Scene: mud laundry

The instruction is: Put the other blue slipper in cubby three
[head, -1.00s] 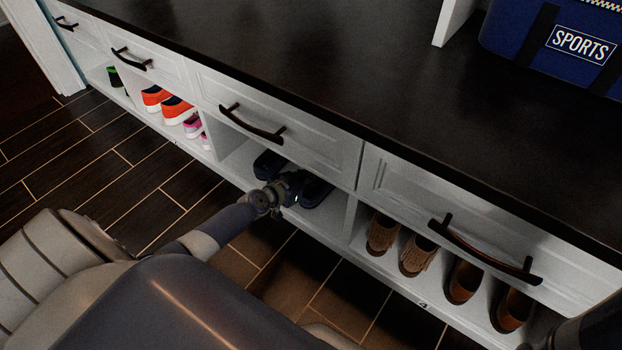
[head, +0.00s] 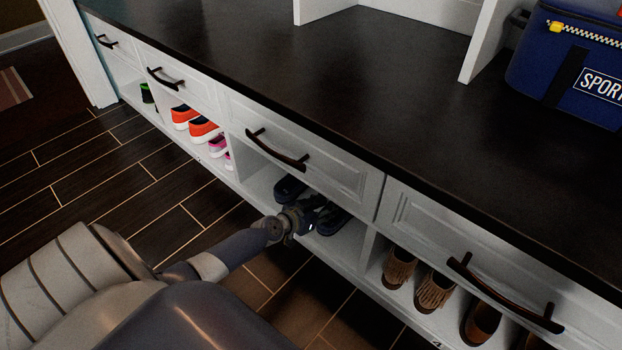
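Two dark blue slippers sit in the open cubby (head: 352,246) under the middle drawer. One slipper (head: 289,187) is at the left and the other slipper (head: 333,219) is to its right. My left gripper (head: 307,213) is at the front of this cubby, between and over the near parts of the slippers. Its fingers are dark and small against the slippers, so I cannot tell whether they are open, shut or touching one. A number for this cubby is not visible behind my arm. My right gripper is not in view.
The cubby to the right holds brown shoes (head: 434,291) and has a 4 on its front edge. Orange shoes (head: 204,130) and pink shoes (head: 219,146) are to the left. Drawers with dark handles (head: 277,149) and a dark countertop (head: 330,75) overhang the cubbies. A blue sports bag (head: 560,65) stands on top.

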